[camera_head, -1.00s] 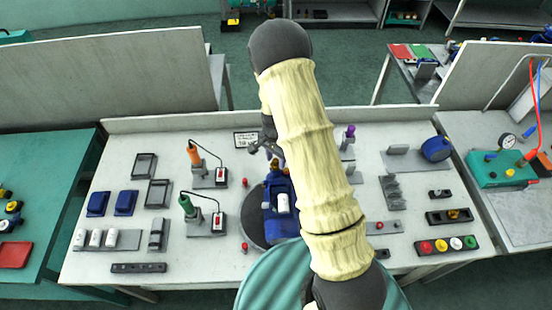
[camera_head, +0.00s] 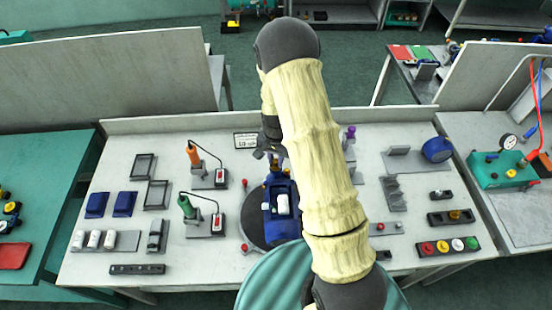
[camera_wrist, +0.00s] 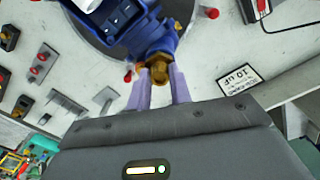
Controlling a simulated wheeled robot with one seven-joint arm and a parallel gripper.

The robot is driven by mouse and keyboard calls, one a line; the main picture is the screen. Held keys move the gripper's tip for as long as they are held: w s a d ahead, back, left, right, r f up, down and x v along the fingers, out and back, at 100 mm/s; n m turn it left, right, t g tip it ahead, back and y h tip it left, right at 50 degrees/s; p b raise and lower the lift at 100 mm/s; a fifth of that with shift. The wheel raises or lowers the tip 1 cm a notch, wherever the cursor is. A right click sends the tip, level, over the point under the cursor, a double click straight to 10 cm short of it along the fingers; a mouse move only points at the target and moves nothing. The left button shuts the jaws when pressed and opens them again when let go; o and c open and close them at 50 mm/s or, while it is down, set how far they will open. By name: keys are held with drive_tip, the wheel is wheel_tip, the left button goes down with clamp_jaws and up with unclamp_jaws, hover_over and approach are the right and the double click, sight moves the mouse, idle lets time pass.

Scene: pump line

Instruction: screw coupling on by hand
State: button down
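A blue pump (camera_head: 281,212) with a white label stands on a round dark turntable (camera_head: 252,228) in the middle of the bench. How far the coupling is threaded cannot be seen. In the head view my arm partly covers this area, and the gripper (camera_head: 268,155) is just behind the pump.
Orange-handled (camera_head: 194,157) and green-handled (camera_head: 187,207) tools stand in holders left of the pump. Red knobs (camera_head: 245,248) stand near the turntable. A small sign (camera_head: 246,140) lies behind. A row of coloured caps (camera_head: 442,246) is at front right. Free bench shows between fixtures.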

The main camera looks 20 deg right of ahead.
drive_tip(key=shift+m+p, duration=0.3)
drive_tip(key=shift+m, duration=1.4)
drive_tip(key=m+p, duration=0.1)
drive_tip(key=m, duration=0.2)
drive_tip(key=shift+m, duration=0.3)
drive_tip(key=shift+r+m+p, duration=0.1)
drive_tip(key=shift+m+p, duration=0.55)
drive_tip(key=shift+m, duration=1.05)
